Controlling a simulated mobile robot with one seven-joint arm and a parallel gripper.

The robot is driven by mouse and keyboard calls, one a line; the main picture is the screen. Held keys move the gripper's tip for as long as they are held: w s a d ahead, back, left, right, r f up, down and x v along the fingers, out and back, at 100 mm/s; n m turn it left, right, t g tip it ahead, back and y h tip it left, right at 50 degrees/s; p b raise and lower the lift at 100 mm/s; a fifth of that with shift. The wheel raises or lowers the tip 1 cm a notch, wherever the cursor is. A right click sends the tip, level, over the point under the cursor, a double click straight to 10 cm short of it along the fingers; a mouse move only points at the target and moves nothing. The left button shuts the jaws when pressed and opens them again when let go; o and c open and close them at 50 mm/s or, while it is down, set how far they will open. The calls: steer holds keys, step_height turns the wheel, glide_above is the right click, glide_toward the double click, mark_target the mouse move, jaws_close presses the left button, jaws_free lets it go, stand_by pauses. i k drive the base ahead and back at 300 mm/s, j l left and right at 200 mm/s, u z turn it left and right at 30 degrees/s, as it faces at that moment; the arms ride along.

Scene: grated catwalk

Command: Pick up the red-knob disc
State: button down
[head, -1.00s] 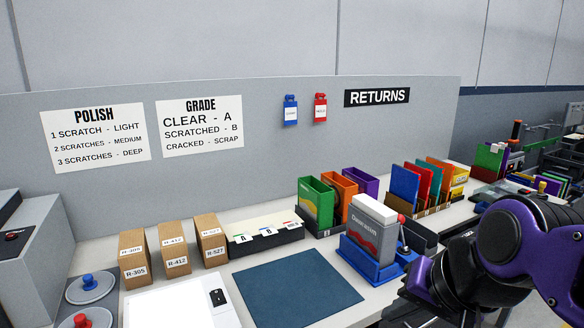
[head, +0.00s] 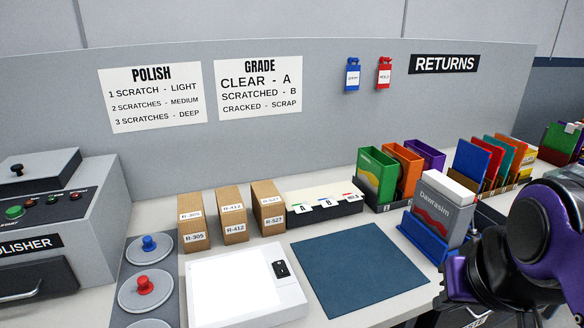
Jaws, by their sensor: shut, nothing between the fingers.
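The red-knob disc (head: 146,285) is a round grey disc with a red knob on top. It lies flat at the lower left, in front of a like disc with a blue knob (head: 149,244). A third grey disc (head: 150,323) is cut by the bottom edge, and its knob is out of view. My arm shows at the far right, well away from the discs. The fingers of my gripper are not visible in this view.
The polisher (head: 50,230) stands left of the discs. Right of them are a white light panel (head: 245,288), cardboard boxes (head: 231,215) and a blue mat (head: 358,270). A box in a blue stand (head: 430,240) is near my arm. The mat is clear.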

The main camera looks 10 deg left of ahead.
mark_target(145, 291)
steer(key=u, duration=1.9)
steer(key=i+j, duration=0.15)
steer(key=j, duration=0.25)
steer(key=i+j, duration=0.15)
steer(key=j, duration=0.3)
steer(key=i+j, duration=0.1)
steer(key=j, duration=0.3)
steer(key=i+j+z, duration=0.15)
steer(key=j, duration=0.2)
steer(key=j+z, duration=0.15)
steer(key=j, duration=0.2)
